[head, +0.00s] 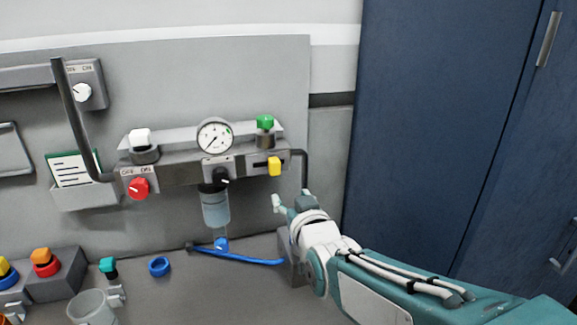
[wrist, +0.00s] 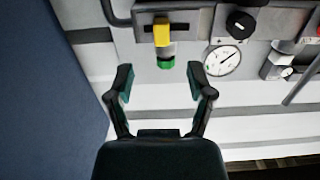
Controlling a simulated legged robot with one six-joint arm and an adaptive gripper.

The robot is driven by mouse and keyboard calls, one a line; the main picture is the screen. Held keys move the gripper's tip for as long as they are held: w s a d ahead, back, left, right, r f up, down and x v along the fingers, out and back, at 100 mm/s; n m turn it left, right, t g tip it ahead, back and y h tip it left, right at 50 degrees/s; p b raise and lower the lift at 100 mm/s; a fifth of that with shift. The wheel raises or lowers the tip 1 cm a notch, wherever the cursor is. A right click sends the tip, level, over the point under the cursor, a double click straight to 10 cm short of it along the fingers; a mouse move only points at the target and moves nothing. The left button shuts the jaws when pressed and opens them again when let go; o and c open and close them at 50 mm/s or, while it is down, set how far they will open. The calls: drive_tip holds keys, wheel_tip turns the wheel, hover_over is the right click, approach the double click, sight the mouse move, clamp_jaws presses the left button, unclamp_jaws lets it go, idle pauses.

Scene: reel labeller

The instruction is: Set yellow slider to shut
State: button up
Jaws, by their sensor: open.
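The yellow slider (head: 274,166) is a small knob on a grey plate at the right end of the manifold. It sits toward the right end of its dark slot in the head view. Any lettering by it is too small to read. The wrist view is upside down and shows the yellow slider (wrist: 162,33) near the top, in line with the gap between my fingers. My gripper (head: 291,203) is below and slightly right of the slider in the head view. In the wrist view my gripper (wrist: 161,82) is open and empty, its fingers apart and not touching the slider.
A green knob (head: 265,122) and a pressure gauge (head: 215,136) stand close by. A black knob (head: 222,176) and red knob (head: 138,188) are to the left. A dark pipe (head: 304,168) bends down right of the slider. A blue cabinet (head: 440,130) fills the right.

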sight(276, 168)
drive_tip(key=shift+t, duration=0.5)
drive_tip(key=x, duration=1.1)
drive_tip(key=shift+a+r, duration=0.35)
drive_tip(key=shift+a, duration=0.05)
drive_tip(key=shift+w, duration=0.3)
drive_tip(key=shift+d, duration=0.1)
